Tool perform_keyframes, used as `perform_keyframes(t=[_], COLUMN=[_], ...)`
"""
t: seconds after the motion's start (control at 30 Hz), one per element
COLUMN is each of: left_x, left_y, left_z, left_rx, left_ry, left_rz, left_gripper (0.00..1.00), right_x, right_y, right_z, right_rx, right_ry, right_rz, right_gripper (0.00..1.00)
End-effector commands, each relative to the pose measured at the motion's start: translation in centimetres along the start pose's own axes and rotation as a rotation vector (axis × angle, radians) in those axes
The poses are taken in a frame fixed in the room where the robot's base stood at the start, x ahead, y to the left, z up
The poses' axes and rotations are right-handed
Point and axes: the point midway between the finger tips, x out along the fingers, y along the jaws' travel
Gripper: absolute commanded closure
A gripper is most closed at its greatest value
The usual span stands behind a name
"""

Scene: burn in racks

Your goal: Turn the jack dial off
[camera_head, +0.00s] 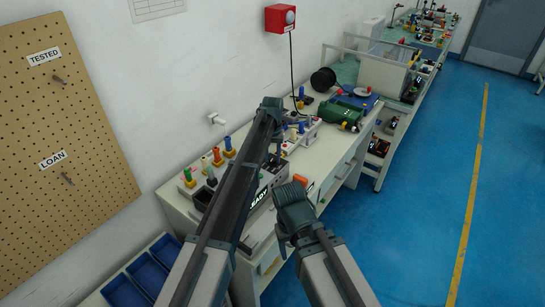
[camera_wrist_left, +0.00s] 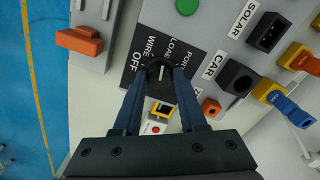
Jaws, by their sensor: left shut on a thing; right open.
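The jack dial (camera_wrist_left: 161,66) is a dark round knob on a black plate (camera_wrist_left: 140,48) in the left wrist view. Labels around it read OFF, WIRE, LOAD and PORT. My left gripper (camera_wrist_left: 160,78) is shut on the dial, with a blue finger on each side. My right gripper (camera_head: 289,205) is open at the bench's front edge, lower and apart from the dial.
Beside the dial are a green button (camera_wrist_left: 187,6), a SOLAR socket (camera_wrist_left: 267,32), a CAR socket (camera_wrist_left: 237,76) and yellow and blue plugs (camera_wrist_left: 292,107). An orange piece (camera_wrist_left: 80,41) lies left. The blue floor is clear.

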Motion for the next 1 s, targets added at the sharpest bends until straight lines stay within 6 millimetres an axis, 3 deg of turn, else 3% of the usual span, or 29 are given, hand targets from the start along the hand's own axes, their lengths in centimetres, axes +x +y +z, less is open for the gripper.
perform_keyframes(t=[1.0], left_x=[0.01], left_y=[0.05], left_z=[-0.02], left_rx=[-0.96], left_ry=[0.0], left_rz=[0.0], left_gripper=[1.0], right_x=[0.01], right_y=[0.0], right_z=[0.0], right_rx=[0.0], right_ry=[0.0], right_rz=[0.0], right_gripper=[0.36])
